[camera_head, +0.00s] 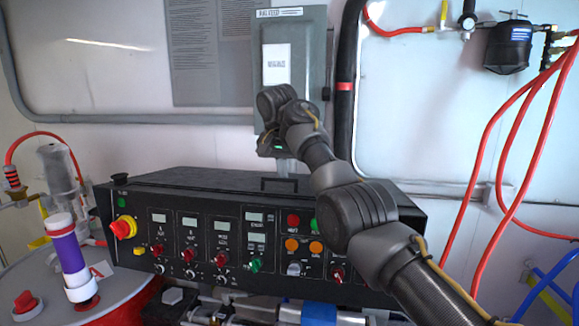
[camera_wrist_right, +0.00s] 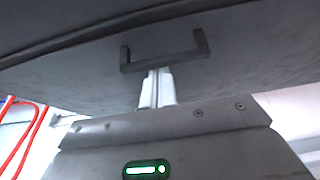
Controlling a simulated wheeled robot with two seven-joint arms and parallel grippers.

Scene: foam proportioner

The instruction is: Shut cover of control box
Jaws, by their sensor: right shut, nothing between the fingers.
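The control box (camera_head: 200,244) is a wide black console with a front panel of buttons, knobs and small displays. Its dark cover (camera_head: 190,178) lies over the top, low against the box; I cannot tell whether a gap is left. A black bracket handle (camera_head: 266,183) stands on the cover, and it also shows in the right wrist view (camera_wrist_right: 190,62). My right gripper (camera_head: 283,168) is shut and empty, its pale fingertips (camera_wrist_right: 157,75) pointing at the handle's bar from close by. I cannot tell whether they touch. My left gripper is not in view.
A grey electrical box (camera_head: 312,60) hangs on the wall behind my right arm. A purple-banded cylinder (camera_head: 68,255) stands on a drum at the left. Red hoses (camera_head: 495,130) hang at the right. Pipework (camera_head: 320,314) runs below the console.

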